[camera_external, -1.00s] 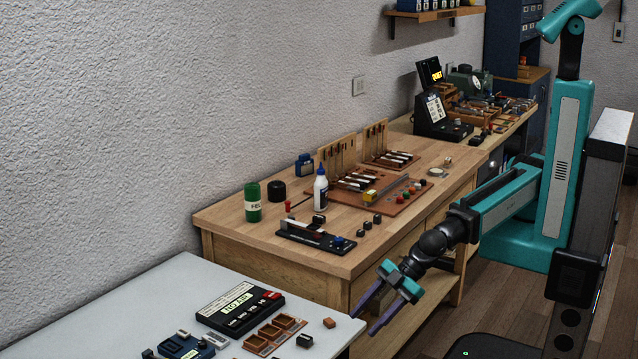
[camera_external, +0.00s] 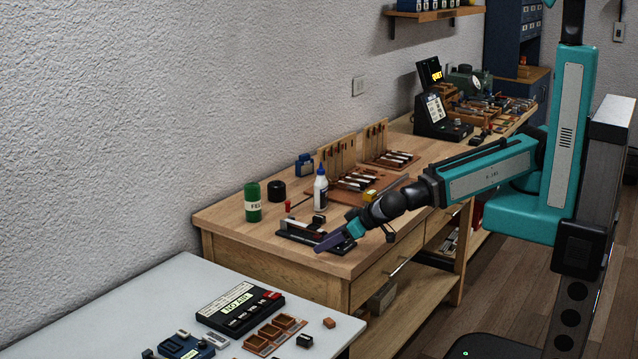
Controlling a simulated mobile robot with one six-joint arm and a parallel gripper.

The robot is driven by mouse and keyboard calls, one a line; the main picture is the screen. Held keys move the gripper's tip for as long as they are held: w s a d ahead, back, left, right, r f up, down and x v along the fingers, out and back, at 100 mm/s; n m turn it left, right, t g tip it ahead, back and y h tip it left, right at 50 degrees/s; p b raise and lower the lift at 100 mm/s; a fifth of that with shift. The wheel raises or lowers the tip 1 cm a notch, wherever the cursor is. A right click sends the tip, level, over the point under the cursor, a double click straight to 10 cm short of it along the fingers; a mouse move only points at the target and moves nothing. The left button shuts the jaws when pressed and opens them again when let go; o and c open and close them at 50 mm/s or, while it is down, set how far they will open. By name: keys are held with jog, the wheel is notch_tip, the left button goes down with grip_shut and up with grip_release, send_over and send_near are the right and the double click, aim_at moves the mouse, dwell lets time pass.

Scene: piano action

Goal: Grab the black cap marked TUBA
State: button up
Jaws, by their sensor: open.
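No lettering TUBA can be read on any cap at this size, so I cannot tell which one it is. A small black cap (camera_external: 305,341) sits on the white table at the front. Another small black block (camera_external: 320,219) sits on the wooden bench by the glue bottle. My gripper (camera_external: 330,242), with purple fingers, is open over the near edge of the bench, overlapping the black tray there in the picture. It looks empty. The small black caps on the bench's near right part are now hidden behind my gripper and wrist.
The wooden bench (camera_external: 235,222) carries a green can (camera_external: 252,204), a white glue bottle (camera_external: 320,193) and a black tray (camera_external: 296,234). The white table (camera_external: 185,285) in front holds a black labelled box (camera_external: 240,308), a brown compartment tray (camera_external: 276,335) and an orange-brown block (camera_external: 329,323).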

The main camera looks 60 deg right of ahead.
jog(key=w+d+r+m+h+p, duration=0.1)
jog(key=w+d, duration=0.1)
jog(key=d, duration=0.1)
jog(key=w+d+r+m+t+p, duration=0.1)
jog(key=w+d+m, duration=0.1)
jog(key=d, duration=0.1)
jog(key=w+d+r+m+h+p, duration=0.1)
jog(key=w+d+m, duration=0.1)
jog(key=d, duration=0.1)
jog(key=shift+w+d+r+h, duration=0.25)
jog(key=shift+w+d+h, duration=0.05)
jog(key=shift+d, duration=0.05)
jog(key=h, duration=0.2)
send_near(320, 217)
jog(key=w+f, duration=0.1)
jog(key=w+d+f, duration=0.1)
jog(key=shift+w+d+f+n+t, duration=0.15)
jog(key=shift+w+n+t, duration=0.15)
jog(key=shift+w+t, duration=0.1)
jog(key=shift+w+f+b, duration=0.25)
jog(key=shift+f+b, duration=0.05)
jog(key=shift+b, duration=0.65)
jog(key=shift+w+b, duration=0.15)
jog(key=shift+b, duration=0.15)
jog(key=w+b, duration=0.1)
jog(key=b, duration=0.1)
jog(key=shift+d+f+b, duration=0.15)
jog(key=shift+f+b, duration=0.2)
